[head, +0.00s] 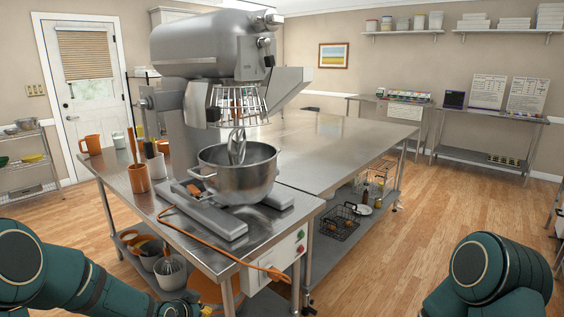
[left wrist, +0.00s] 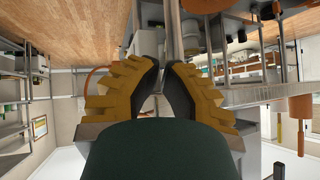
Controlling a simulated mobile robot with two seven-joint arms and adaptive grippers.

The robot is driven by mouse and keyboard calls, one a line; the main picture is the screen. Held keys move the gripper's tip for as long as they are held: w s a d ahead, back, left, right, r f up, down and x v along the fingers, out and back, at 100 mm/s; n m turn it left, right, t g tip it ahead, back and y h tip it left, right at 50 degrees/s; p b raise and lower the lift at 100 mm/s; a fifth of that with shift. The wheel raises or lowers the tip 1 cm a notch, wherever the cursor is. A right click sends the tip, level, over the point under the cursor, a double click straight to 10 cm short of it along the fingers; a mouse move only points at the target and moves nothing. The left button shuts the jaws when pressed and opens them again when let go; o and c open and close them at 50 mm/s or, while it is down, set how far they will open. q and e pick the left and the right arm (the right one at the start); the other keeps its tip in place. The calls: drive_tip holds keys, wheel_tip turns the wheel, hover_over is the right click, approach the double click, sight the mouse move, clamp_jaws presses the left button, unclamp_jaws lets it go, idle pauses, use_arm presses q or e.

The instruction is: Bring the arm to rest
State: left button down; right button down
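My left arm (head: 45,270) comes in low at the left of the head view, its forearm beside the front of the steel table. My left gripper lies at the bottom edge there and is mostly cut off. In the left wrist view my left gripper (left wrist: 163,68) shows two yellow fingers with black inner pads. Their tips are close together, with only a narrow gap and nothing held between them. My right arm (head: 490,270) shows at the lower right of the head view, and its gripper is out of the picture.
A steel table (head: 330,150) carries a large stand mixer (head: 205,50) with its bowl (head: 238,175). An orange cable (head: 205,245) hangs along the near side. Basins and a whisk (head: 171,270) sit on the lower shelf near my left arm. Wood floor (head: 430,220) at the right is free.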

use_arm(q)
drive_tip(key=s+d+f+n+g, duration=0.2)
drive_tip(key=s+d+f, duration=0.2)
drive_tip(key=s, duration=0.4)
drive_tip(key=s+d+f+n+g, duration=0.2)
drive_tip(key=s+d+f+n, duration=0.1)
drive_tip(key=s, duration=0.5)
drive_tip(key=s+d+f+n+g+h, duration=0.1)
drive_tip(key=s+d+f+n+g, duration=0.2)
drive_tip(key=s+d+f, duration=0.2)
drive_tip(key=s+f, duration=0.2)
drive_tip(key=s, duration=0.2)
